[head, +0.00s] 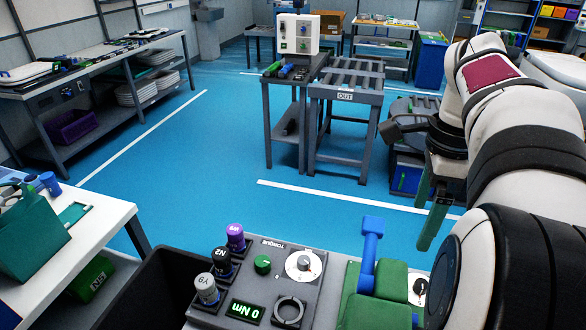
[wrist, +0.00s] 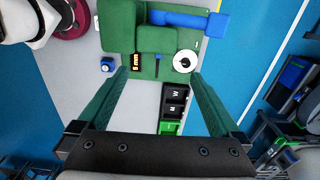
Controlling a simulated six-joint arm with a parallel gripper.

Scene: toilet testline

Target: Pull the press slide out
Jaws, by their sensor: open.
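A green press (head: 375,310) with an upright blue lever (head: 371,245) stands at the bottom centre-right of the head view, partly hidden by my arm. I cannot tell for sure which part is the slide. My gripper (head: 424,228) hangs above and beyond the press, fingers pointing down. In the wrist view my gripper (wrist: 157,72) is open and empty, its green fingers wide apart.
A grey torque panel (head: 262,262) with knobs and several weights adjoins the press on the left. A dark bin (head: 150,290) and a white table (head: 90,230) lie further left. A roller stand (head: 345,95) is behind. Blue floor between is clear.

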